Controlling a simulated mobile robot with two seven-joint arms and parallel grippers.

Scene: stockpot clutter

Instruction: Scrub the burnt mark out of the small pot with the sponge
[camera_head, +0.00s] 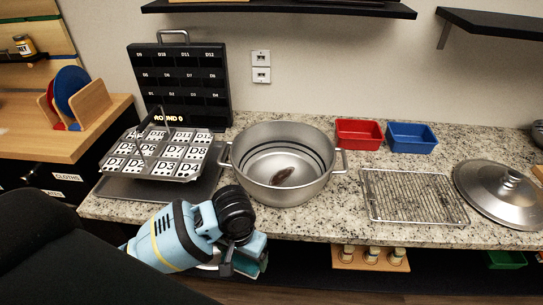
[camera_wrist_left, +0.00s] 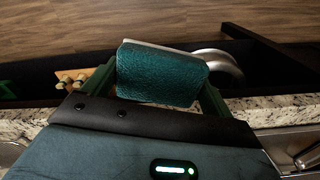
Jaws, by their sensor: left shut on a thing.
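The pot (camera_head: 258,180), silver with two side handles, stands on the counter in the middle of the head view. A dark brown burnt mark (camera_head: 283,176) shows on its inside floor. My left gripper (camera_head: 246,260) is in front of the counter edge, below and nearer than the pot, apart from it. It is shut on the teal sponge (camera_wrist_left: 162,72), which sits between its two fingers in the left wrist view. In the head view the sponge is partly hidden by the gripper. My right gripper is in neither view.
A metal tray of labelled tiles (camera_head: 126,160) stands left of the pot, before a black board (camera_head: 183,80). A red bin (camera_head: 358,134) and a blue bin (camera_head: 411,137) are behind right. A wire rack (camera_head: 412,196) and a lid (camera_head: 497,190) lie right. Bare counter separates pot and rack.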

